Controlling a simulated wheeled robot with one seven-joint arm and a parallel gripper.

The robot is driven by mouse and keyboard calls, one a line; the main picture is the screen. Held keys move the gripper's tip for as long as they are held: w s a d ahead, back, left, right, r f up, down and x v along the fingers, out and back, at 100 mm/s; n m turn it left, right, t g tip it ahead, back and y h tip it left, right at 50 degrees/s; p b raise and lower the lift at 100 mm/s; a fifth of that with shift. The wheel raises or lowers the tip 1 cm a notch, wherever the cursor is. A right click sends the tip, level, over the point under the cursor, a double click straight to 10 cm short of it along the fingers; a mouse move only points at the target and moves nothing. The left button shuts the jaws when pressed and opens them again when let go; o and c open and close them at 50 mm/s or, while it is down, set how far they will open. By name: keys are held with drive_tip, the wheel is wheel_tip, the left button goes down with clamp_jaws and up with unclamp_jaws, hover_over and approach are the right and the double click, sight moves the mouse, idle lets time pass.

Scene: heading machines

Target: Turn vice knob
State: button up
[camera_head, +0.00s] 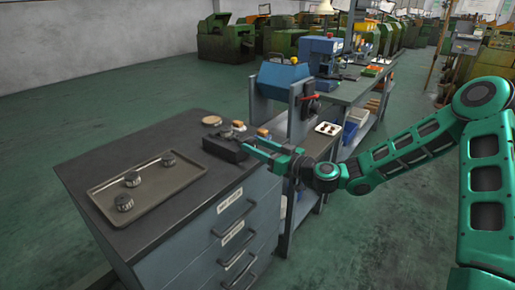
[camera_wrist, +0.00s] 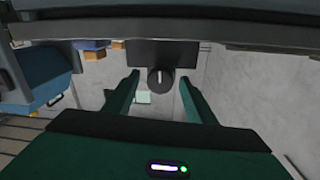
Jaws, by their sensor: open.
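A black block-shaped vice (camera_head: 224,149) sits on the dark cabinet top near its right edge. In the wrist view its dark body (camera_wrist: 150,54) shows at top centre. A round dark knob (camera_wrist: 160,81) with a pale line stands out from it. My gripper (camera_head: 249,146) reaches in from the right beside the vice. In the wrist view its two green fingers (camera_wrist: 159,79) are apart, one on each side of the knob, with visible gaps. Contact with the knob is not visible. The knob is not clear in the head view, near the fingers.
A tray (camera_head: 180,178) with three dark round parts lies on the grey cabinet (camera_head: 232,232). A round tan piece (camera_head: 211,120) lies behind the vice. A blue machine (camera_head: 283,79) stands on the bench behind. Open green floor lies left of the cabinet.

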drive_tip(key=c, duration=1)
drive_tip(key=shift+c, duration=0.2)
drive_tip(key=shift+m, duration=0.3)
